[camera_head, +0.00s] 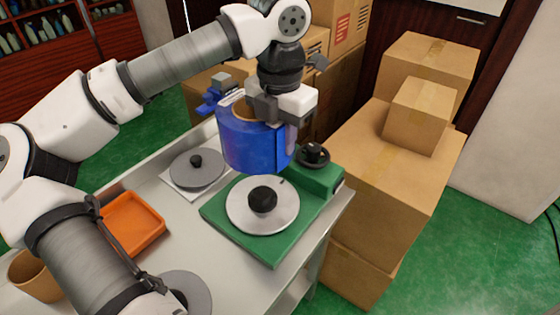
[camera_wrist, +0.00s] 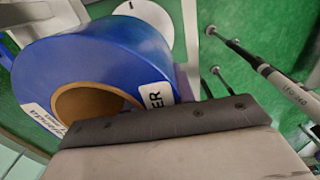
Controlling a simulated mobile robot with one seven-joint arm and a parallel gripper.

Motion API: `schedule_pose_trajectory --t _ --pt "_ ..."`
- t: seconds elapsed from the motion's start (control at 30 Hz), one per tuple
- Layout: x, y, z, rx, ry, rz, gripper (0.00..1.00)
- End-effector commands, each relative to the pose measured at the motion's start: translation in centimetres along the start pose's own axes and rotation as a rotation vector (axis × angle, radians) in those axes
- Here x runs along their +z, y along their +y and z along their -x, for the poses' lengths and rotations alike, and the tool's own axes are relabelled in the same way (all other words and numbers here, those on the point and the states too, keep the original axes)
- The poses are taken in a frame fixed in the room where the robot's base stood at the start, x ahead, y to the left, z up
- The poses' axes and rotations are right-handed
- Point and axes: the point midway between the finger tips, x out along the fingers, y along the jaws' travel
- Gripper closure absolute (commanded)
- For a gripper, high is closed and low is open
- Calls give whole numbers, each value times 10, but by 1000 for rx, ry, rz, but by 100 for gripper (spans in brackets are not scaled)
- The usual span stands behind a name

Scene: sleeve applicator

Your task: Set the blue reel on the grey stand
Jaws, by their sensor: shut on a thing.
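The blue reel (camera_head: 245,146) is a thick roll with a brown cardboard core and white labels. My gripper (camera_head: 281,112) is shut on its wall at the right side and holds it in the air, above and behind the pale disc of the green machine. The reel also shows large in the wrist view (camera_wrist: 110,58), with its core open toward the camera. A grey disc with a black hub (camera_head: 196,170), likely the grey stand, sits on a white plate left of the reel, apart from it. A second grey disc (camera_head: 190,287) is partly hidden by my arm.
The green machine (camera_head: 230,228) bears a pale disc with a black hub (camera_head: 262,200) and a black knob (camera_head: 312,153). An orange tray (camera_head: 133,222) and a brown cup (camera_head: 35,276) are at left. A small blue device (camera_head: 212,103) is behind. Cardboard boxes (camera_head: 385,195) crowd the right.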

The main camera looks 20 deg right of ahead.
Motion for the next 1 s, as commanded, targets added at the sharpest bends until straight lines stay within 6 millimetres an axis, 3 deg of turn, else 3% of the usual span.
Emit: schedule_pose_trajectory --t 0.1,0.3,1.0 --pt "1 0 17 4 -3 2 100" --pt "0 0 31 2 -3 0 100" --pt "0 0 32 2 -2 0 100"
